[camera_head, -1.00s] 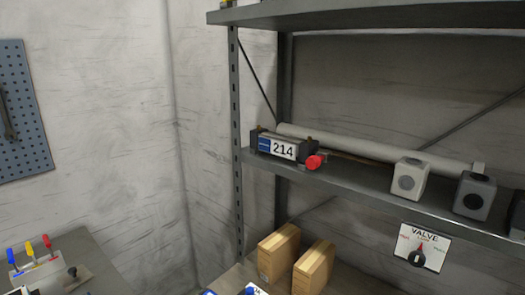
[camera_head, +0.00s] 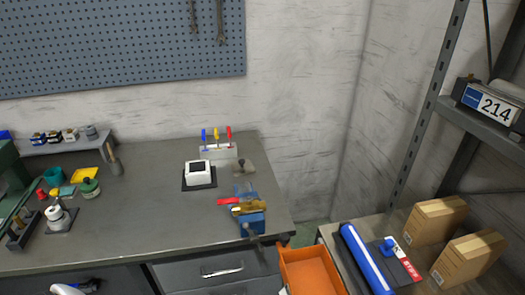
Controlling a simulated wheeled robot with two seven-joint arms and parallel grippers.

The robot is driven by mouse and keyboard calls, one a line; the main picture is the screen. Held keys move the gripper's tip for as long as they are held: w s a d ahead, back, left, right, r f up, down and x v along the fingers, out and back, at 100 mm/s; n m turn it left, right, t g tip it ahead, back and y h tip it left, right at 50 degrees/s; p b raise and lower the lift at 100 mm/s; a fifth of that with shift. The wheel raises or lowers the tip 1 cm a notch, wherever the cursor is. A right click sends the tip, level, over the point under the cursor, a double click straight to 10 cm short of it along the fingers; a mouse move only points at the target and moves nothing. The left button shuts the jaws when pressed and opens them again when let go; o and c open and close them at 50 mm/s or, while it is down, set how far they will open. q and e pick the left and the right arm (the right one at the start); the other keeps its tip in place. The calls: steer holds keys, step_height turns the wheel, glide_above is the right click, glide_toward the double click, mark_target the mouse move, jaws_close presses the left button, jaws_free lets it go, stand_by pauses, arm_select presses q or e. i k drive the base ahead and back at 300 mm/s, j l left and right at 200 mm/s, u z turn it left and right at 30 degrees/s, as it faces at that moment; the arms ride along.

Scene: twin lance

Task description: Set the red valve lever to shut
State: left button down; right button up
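A pale block (camera_head: 218,152) with three upright levers stands at the back right of the grey workbench. Its levers are blue (camera_head: 204,135), yellow (camera_head: 216,133) and red (camera_head: 228,134), from left to right. The red lever stands roughly upright, like the other two. Any marks for open or shut are too small to read. Another red handle-like part (camera_head: 229,201) lies nearer the bench's front right, beside a blue vise-like thing (camera_head: 251,222). I cannot tell from the picture which red part is the valve lever. Neither gripper can be made out.
A white device with a dark screen (camera_head: 197,171) stands left of the lever block. The middle of the bench (camera_head: 140,215) is clear.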

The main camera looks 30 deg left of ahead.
mark_target(231, 201)
steer(key=u, duration=1.25)
